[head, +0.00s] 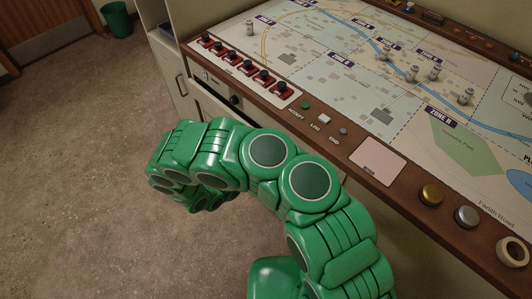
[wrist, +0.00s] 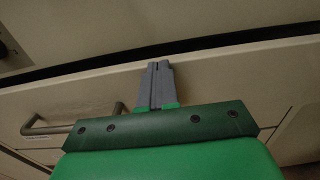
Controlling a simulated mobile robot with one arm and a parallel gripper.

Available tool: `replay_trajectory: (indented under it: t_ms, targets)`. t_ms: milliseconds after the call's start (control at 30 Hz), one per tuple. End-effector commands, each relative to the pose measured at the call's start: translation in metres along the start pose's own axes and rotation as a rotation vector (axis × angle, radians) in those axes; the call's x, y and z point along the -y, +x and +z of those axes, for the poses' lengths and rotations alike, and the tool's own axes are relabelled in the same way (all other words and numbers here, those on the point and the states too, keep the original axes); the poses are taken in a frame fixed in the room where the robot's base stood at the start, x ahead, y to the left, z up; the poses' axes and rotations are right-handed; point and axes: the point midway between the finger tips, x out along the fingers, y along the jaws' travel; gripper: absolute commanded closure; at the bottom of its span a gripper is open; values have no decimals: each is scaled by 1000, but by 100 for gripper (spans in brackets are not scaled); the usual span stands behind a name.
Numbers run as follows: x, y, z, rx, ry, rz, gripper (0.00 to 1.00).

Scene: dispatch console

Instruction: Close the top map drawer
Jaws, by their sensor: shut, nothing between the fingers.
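The top map drawer's cream front (wrist: 230,75) crosses the wrist view on a slight slant. A grey bar handle (wrist: 75,118) is at the left of the wrist view, on a cream front. My gripper (wrist: 158,68) is shut and empty, its grey fingertips at the drawer front's upper edge; whether they touch it I cannot tell. A dark gap shows beyond that edge, so the drawer appears partly open. In the head view a cream drawer edge (head: 212,101) shows below the console, and my green arm hides the gripper and most of the drawer.
The console top (head: 340,140) overhangs the drawer, with red switches (head: 240,66), knobs (head: 431,195) and a map with several small figures (head: 412,74). A cabinet (head: 172,75) stands beyond. The floor (head: 80,130) at left is clear; a green bin (head: 116,20) stands far back.

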Motion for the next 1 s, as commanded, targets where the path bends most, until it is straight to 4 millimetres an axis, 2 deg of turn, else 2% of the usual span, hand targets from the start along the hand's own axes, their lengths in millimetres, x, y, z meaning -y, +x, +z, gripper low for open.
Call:
replay_trajectory:
  t_ms: [167,267,700,1000]
  targets:
    - [-1,-4,0,0,0,2,100]
    - [-1,-14,0,0,1,3,100]
    - [-1,-94,-1,-2,2,4,100]
    - [0,-132,0,0,0,2,100]
